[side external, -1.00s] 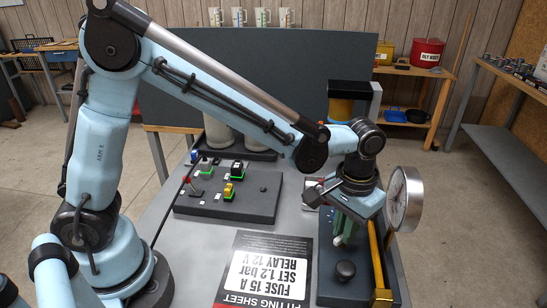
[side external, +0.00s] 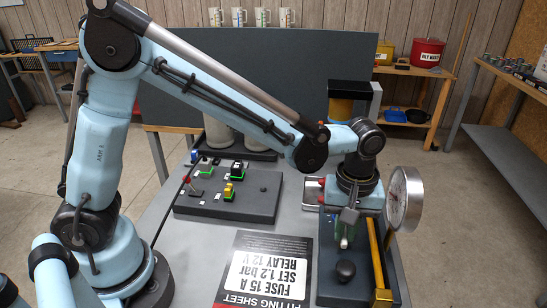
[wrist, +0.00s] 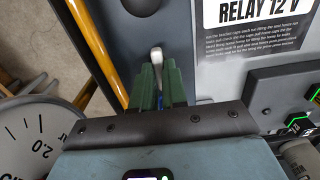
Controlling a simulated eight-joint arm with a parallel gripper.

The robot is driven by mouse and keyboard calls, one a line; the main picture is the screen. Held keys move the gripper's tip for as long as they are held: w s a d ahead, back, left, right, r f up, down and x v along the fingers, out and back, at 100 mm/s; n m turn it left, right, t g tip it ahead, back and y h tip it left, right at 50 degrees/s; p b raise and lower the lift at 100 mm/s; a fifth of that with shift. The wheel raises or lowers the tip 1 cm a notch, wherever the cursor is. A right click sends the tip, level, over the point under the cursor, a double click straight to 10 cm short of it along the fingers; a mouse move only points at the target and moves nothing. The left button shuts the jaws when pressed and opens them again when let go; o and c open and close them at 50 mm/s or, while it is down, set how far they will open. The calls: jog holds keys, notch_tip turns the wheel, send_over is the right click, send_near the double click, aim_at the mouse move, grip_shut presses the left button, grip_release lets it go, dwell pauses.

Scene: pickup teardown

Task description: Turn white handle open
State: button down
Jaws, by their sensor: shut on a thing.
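The white handle (wrist: 156,55) shows in the wrist view as a short pale bar whose tip sticks out between my gripper's green fingers. My gripper (wrist: 157,80) is shut on it, and the fingers hide the rest of the handle. In the side view my gripper (side external: 345,238) points down over the dark fitting panel (side external: 329,290), with the handle's small pale end low between the fingers. I cannot tell from these views how far the valve stands open.
A round pressure gauge (side external: 404,199) stands close to the right of my gripper. A yellow pipe (side external: 376,253) runs along the panel's right side. A black knob (side external: 346,271) is in front. A fitting sheet (side external: 266,270) and a switch block (side external: 255,209) lie left.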

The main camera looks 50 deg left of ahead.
aim_at(345, 233)
dwell(0.4)
jog(key=c, duration=1.2)
grip_release()
jog(key=shift+o, duration=0.2)
jog(key=shift+r, duration=0.1)
notch_tip(345, 233, up, 12)
jog(key=shift+a, duration=0.1)
jog(key=s+a+f+m+t, duration=0.2)
jog(key=s+a+m+t, duration=0.1)
jog(key=a, duration=0.5)
jog(key=s+a+f+m+t, duration=0.2)
jog(key=s+a+m+t, duration=0.2)
jog(key=a, duration=0.4)
jog(key=shift+s+m, duration=0.8)
jog(key=shift+m, duration=0.1)
